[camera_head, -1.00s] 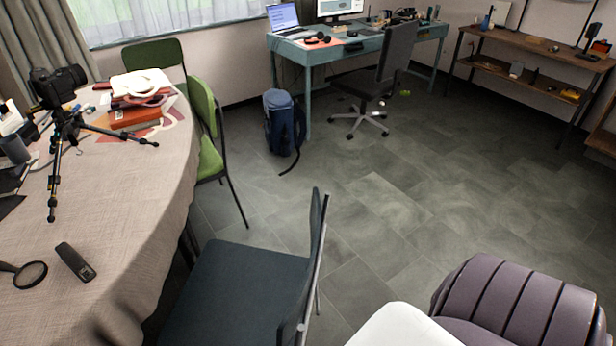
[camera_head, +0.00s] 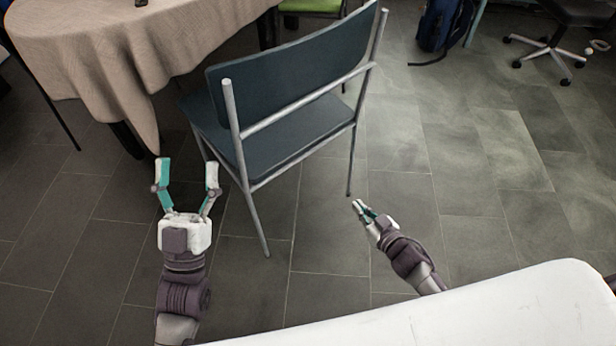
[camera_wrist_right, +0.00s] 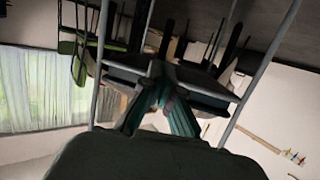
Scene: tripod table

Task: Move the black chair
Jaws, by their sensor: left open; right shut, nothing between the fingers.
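The black chair (camera_head: 285,95) stands upright in the upper middle of the head view, dark seat and backrest on a silver metal frame, its back toward me. It also shows upside down in the right wrist view (camera_wrist_right: 205,85). My left gripper (camera_head: 188,172) is open and empty, to the left of the chair's near back post, and appears apart from it. My right gripper (camera_head: 356,206) is shut and empty, low to the right of the chair near its right rear leg. Whether it touches that leg is hard to tell. Its fingers show in the wrist view (camera_wrist_right: 163,108).
A round table with a beige cloth (camera_head: 95,60) stands at the upper left, close to the chair. A green chair (camera_head: 310,6), a blue backpack (camera_head: 437,25) and a wheeled office chair (camera_head: 555,45) are at the back. The tiled floor on the right is clear.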

